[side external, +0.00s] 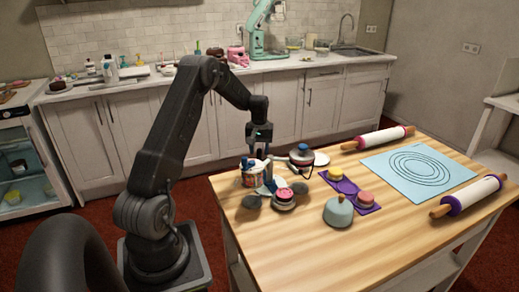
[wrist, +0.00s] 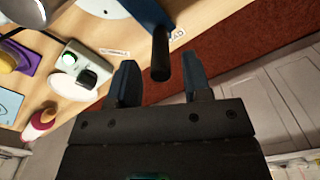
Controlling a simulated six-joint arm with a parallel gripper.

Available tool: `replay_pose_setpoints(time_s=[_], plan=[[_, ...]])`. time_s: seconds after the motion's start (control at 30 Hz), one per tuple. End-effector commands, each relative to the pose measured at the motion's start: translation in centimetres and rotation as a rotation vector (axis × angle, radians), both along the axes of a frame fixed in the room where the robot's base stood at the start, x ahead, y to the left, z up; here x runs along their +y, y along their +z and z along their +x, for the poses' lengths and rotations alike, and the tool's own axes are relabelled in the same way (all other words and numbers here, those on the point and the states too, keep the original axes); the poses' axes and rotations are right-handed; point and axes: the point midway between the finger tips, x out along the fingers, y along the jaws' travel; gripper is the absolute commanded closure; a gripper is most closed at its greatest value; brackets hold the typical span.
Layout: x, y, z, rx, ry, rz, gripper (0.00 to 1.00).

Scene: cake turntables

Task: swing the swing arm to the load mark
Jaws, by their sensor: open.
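In the wrist view the swing arm shows as a blue bar (wrist: 147,12) with a dark upright handle (wrist: 160,62) at its end. My gripper (wrist: 161,66) is open, one blue-tipped finger on each side of the handle. I cannot tell whether either finger touches it. A white label (wrist: 178,33) ending in "AD", likely the load mark, lies right beside the handle, partly hidden by the bar. In the side view my gripper (side external: 257,158) points down over the cluttered near-left part of the table, and the swing arm is hard to make out there.
A white switch box (wrist: 78,70) with a green light and a second label (wrist: 115,52) lie left of my fingers. The side view shows a domed grey cover (side external: 338,211), a purple mat (side external: 350,190), rolling pins (side external: 378,138) and a blue mat (side external: 440,180). The table's front is clear.

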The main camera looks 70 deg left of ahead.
Motion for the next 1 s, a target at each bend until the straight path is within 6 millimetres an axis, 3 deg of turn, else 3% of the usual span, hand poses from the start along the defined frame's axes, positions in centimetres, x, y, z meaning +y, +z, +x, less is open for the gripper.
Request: replay_pose_setpoints(time_s=[0.7, 1.0], plan=[[0.0, 6.1, 0.0, -0.001, 0.000, 0.002, 0.55], [0.0, 7.0, 0.0, 0.000, 0.000, -0.001, 0.55]])
